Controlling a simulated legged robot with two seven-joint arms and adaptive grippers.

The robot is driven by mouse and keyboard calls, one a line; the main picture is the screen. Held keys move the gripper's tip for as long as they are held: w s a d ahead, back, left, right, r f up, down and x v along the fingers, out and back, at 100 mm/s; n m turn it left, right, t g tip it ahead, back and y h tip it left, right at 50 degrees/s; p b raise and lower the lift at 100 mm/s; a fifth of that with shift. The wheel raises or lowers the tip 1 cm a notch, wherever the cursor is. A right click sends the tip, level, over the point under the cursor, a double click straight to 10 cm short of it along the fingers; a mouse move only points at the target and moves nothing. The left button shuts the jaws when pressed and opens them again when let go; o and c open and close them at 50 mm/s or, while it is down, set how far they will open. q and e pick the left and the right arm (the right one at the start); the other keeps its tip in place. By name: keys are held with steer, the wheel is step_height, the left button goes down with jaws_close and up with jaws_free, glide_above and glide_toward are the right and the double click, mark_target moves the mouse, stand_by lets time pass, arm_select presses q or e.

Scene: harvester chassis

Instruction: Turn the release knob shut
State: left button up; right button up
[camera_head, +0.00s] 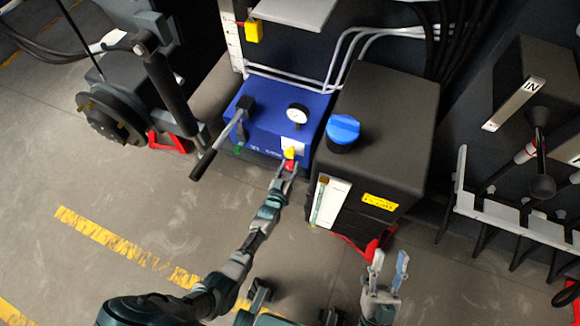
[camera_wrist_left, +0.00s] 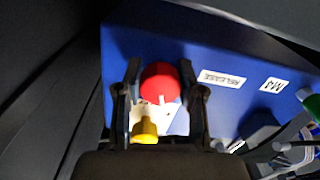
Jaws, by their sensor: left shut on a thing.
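The red release knob (camera_head: 289,165) is on the front of the blue pump unit (camera_head: 263,118), below a yellow knob (camera_head: 290,153). My left gripper (camera_head: 287,171) reaches it from below and is shut on it. In the left wrist view the red knob (camera_wrist_left: 160,80) sits between the two dark fingers of my left gripper (camera_wrist_left: 164,92). A short white mark shows on its edge. My right gripper (camera_head: 388,268) is open and empty, low in the head view.
A black tank with a blue cap (camera_head: 343,130) stands right of the pump unit. A lever handle (camera_head: 218,143) sticks out left of my left gripper. A pressure gauge (camera_head: 297,114) is on top of the unit. The floor at the lower left is clear.

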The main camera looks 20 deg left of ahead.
arm_select(q)
steer(key=shift+s+f+m, duration=0.1)
steer(key=shift+f+m, duration=0.1)
steer(key=shift+m, duration=0.8)
steer(key=shift+s+f+m, duration=0.1)
steer(key=shift+f+m, duration=0.05)
steer(key=shift+m, duration=0.85)
steer(key=o, duration=1.1)
steer(key=shift+o, duration=0.3)
steer(key=shift+w+r, duration=0.15)
steer(key=shift+r, duration=0.1)
steer(key=s, duration=1.2)
